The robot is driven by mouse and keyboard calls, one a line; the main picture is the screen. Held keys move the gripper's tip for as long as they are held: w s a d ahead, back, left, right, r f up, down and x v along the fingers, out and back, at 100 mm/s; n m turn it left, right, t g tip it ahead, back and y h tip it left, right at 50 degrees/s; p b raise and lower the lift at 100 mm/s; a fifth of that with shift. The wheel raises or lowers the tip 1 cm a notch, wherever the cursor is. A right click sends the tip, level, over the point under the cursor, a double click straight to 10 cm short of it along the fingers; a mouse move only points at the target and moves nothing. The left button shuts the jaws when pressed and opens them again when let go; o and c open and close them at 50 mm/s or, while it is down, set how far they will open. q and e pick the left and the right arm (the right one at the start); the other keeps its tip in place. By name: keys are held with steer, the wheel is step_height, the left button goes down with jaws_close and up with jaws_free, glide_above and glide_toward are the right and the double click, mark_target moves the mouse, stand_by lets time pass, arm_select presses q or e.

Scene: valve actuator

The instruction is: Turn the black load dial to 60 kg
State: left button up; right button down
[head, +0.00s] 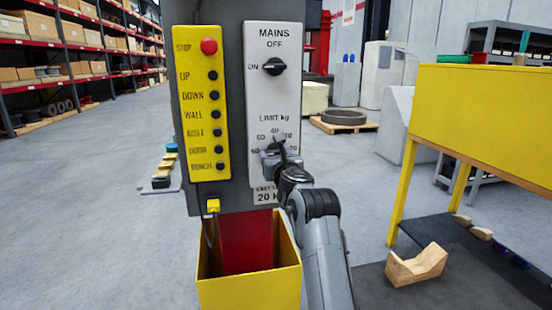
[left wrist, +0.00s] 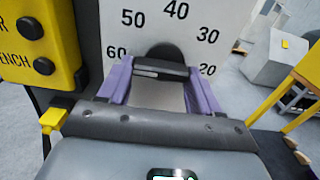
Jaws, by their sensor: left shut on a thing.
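The black load dial (left wrist: 165,52) sits on the white panel (head: 272,95) under "LIMIT kg", amid the numbers 60, 50, 40, 30 and 20. My left gripper (left wrist: 160,82) is shut on the dial's grip bar, with a purple finger on either side. The bar lies nearly level in the left wrist view, and a pale mark shows on its left half, on the side of the 60. I cannot tell whether it lines up exactly with the 60. In the head view, my left gripper (head: 281,158) covers most of the dial. My right gripper is not in view.
A black MAINS knob (head: 274,66) is higher on the panel. A yellow button strip (head: 202,110) with a red stop button (head: 209,47) stands to the left. An open yellow box (head: 249,290) is below, and a yellow bench (head: 480,115) is at right.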

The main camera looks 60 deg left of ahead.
arm_select(q)
steer(key=o, duration=1.1)
steer(key=shift+c, duration=0.2)
steer(key=p+v, duration=0.2)
steer(key=v, duration=0.9)
steer(key=shift+a, duration=0.1)
